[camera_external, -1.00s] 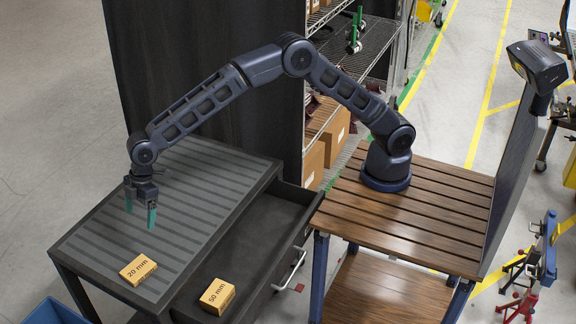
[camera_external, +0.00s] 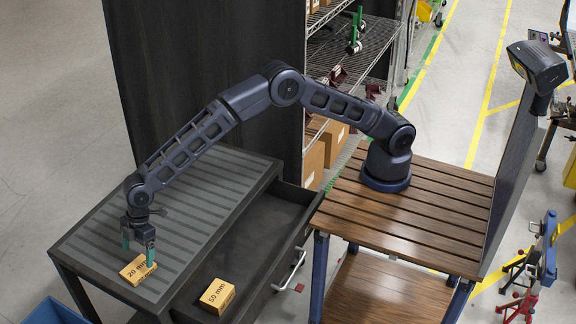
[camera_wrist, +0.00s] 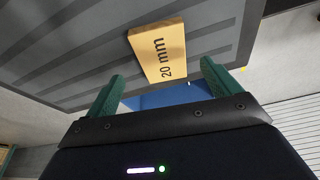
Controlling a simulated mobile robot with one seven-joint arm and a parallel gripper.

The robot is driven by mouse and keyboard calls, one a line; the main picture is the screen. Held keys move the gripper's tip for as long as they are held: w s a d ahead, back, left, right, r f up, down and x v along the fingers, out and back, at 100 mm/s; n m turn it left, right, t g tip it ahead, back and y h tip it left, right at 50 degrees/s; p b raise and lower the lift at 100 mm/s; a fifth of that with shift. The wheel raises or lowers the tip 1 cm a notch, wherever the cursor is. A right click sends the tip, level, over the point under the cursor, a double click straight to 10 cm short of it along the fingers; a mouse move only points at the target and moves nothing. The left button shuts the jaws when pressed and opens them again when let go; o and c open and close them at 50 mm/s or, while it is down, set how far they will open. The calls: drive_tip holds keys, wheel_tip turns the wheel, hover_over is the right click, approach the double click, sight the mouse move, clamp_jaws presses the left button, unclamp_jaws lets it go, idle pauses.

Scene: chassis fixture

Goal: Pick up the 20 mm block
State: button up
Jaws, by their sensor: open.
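The 20 mm block (camera_external: 133,271) is a yellow-orange block with a black label, lying on the ribbed top of the dark cabinet near its front edge. My gripper (camera_external: 138,257) is open and empty, with green fingers pointing down over the block. In the external view the fingers overlap the block's edges, and I cannot tell whether they touch it. In the wrist view the block (camera_wrist: 158,50) lies beyond the fingertips, roughly between the two fingers (camera_wrist: 162,76).
A 50 mm block (camera_external: 217,296) sits in the open drawer (camera_external: 262,240) to the right. A blue bin (camera_external: 52,312) stands below the cabinet's front left corner. The rest of the cabinet top (camera_external: 200,190) is clear.

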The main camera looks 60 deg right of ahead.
sight(137, 268)
drive_tip(key=x, duration=0.4)
drive_tip(key=shift+a+f, duration=0.25)
drive_tip(key=shift+f, duration=0.1)
drive_tip(key=c, duration=1.1)
drive_tip(key=shift+r, duration=0.1)
